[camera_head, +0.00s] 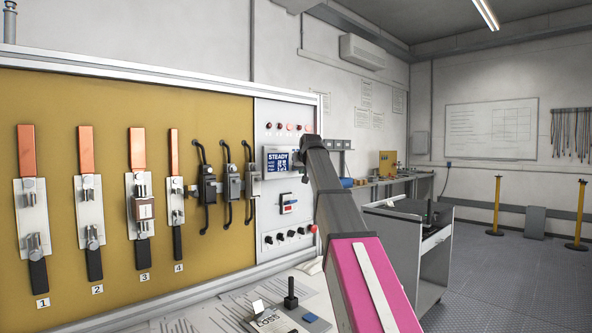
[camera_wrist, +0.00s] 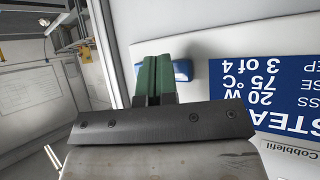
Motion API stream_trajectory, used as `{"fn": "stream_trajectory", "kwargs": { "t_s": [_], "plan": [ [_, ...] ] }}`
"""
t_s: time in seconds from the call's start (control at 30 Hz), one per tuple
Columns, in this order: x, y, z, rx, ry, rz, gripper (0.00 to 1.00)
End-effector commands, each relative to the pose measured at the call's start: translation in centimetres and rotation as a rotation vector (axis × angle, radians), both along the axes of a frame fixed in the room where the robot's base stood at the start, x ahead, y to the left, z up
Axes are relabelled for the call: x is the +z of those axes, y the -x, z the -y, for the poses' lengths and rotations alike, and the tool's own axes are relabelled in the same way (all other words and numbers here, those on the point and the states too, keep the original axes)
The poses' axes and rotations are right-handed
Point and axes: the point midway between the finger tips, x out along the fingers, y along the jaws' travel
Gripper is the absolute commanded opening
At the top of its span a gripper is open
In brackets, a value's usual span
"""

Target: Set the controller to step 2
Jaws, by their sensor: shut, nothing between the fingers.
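A blue button (camera_wrist: 183,71) sits on the white controller face beside the display. My gripper's green fingers (camera_wrist: 152,70) are shut and empty, and they overlap the button's left side in the wrist view. I cannot tell whether they touch it. In the head view my arm hides the fingers.
Fuse holders hang on the yellow board (camera_head: 105,110) at left. A desk with papers and a small black-handled device (camera_head: 291,292) lies below. A grey cart (camera_head: 420,250) stands at right.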

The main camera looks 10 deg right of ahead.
Motion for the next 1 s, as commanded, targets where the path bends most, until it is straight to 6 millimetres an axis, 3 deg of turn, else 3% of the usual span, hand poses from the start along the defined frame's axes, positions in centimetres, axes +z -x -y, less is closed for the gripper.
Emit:
{"fn": "stream_trajectory", "kwargs": {
  "t_s": [1.0],
  "plan": [
    [0.03, -0.72, -0.51, 0.000, 0.000, 0.000, 0.00]
  ]
}}
